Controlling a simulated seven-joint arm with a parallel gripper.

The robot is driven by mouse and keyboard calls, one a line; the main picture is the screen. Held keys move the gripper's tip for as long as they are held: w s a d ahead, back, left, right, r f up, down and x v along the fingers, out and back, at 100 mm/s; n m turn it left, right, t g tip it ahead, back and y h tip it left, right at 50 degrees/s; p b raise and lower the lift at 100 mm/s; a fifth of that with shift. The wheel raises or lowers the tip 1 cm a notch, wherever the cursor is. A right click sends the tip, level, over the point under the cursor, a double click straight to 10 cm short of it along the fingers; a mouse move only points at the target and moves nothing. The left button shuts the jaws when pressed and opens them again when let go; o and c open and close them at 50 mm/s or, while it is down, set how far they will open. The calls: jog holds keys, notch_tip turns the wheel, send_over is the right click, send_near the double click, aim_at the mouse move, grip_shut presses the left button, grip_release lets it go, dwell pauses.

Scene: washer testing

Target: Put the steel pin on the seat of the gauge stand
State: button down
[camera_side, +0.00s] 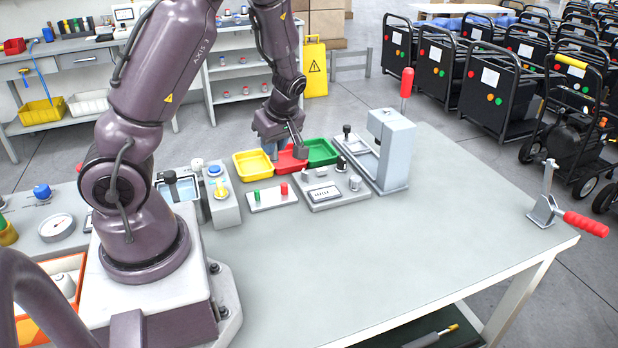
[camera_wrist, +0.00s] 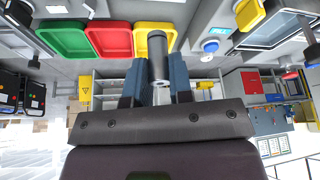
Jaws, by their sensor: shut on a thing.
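My gripper (camera_wrist: 157,82) is shut on a dark grey cylinder with a lighter end, the steel pin (camera_wrist: 158,62), between its blue-grey fingers in the wrist view. In the side view my gripper (camera_side: 283,150) hangs over the yellow and red trays, and the pin cannot be made out there. The tall grey upright with a red lever (camera_side: 392,150) stands to the right, with a shallow framed base in front of it. A low grey block with a small display (camera_side: 322,194), a black knob and a short metal post stands nearer. I cannot tell for sure which is the gauge stand.
The yellow tray (camera_side: 252,165), red tray (camera_side: 291,163) and green tray (camera_side: 322,152) stand in a row. A plate with green and red pegs (camera_side: 270,203) lies in front. A red-handled clamp (camera_side: 560,212) sits at the table's right edge. The table's middle is clear.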

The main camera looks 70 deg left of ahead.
jog(key=n, duration=0.1)
jog(key=d+n+g, duration=0.1)
jog(key=n, duration=0.1)
jog(key=w+n, duration=0.1)
jog(key=shift+d+r+n+g+h, duration=0.25)
jog(key=shift+r+n+g+h, duration=0.05)
jog(key=shift+r+h, duration=0.1)
jog(key=n+g+h, duration=0.1)
jog(key=n+h, duration=0.2)
jog(key=n, duration=0.5)
send_over(304, 176)
jog(key=w, duration=0.2)
jog(key=f, duration=0.8)
jog(key=shift+s+a+f, duration=0.1)
jog(key=shift+a, duration=0.2)
jog(key=shift+a+f+g, duration=0.15)
jog(key=shift+f+g, duration=0.15)
jog(key=shift+f, duration=1.45)
